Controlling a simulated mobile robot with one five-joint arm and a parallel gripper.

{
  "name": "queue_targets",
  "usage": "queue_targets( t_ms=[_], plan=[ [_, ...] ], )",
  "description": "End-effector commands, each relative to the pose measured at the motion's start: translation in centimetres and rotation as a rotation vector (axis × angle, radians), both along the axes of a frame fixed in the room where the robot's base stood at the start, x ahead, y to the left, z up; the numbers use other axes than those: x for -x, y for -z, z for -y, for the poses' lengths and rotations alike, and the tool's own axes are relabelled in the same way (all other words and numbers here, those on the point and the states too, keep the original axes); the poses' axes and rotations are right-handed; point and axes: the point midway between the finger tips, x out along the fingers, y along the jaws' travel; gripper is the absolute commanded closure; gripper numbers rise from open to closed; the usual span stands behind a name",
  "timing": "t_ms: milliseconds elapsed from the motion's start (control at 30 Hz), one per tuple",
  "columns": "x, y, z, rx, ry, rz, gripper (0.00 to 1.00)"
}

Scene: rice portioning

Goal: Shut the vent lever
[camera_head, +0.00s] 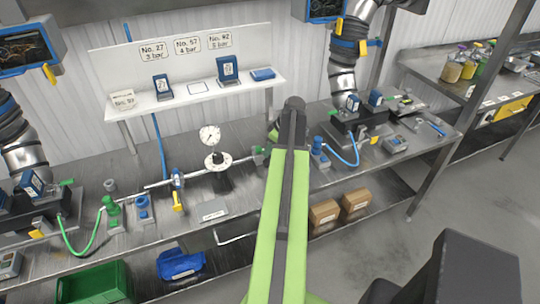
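A metal pipe (196,173) runs across the workbench, with a round white pressure gauge (210,136) standing above it. A yellow lever (178,201) hangs down below a blue-collared valve (177,178) on the pipe, left of the gauge. It looks like the vent lever, but I cannot read any label on it. My green arm (282,213) rises from the bottom centre to a dark joint, right of the gauge and lever. My gripper cannot be made out; the arm hides the bench behind it.
A white shelf (187,94) behind the bench holds blue devices and cards, with signs above. Hose stations stand at left and right, under silver ducts (342,82). A green crate (97,283), a blue item (180,264) and cardboard boxes (324,213) are below. Floor at right is mostly clear.

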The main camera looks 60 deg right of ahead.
Motion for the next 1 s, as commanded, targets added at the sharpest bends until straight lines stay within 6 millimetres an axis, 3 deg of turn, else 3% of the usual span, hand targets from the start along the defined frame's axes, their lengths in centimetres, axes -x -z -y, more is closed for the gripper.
queue_targets(
  t_ms=[167,433,1000],
  plan=[
    [0.04,-0.17,0.01,0.0,0.001,0.0,0.64],
    [0.08,-0.16,0.03,0.0,0.001,0.0,1.0],
    [0.14,-0.14,0.05,-0.001,0.002,-0.001,1.0]
  ],
)
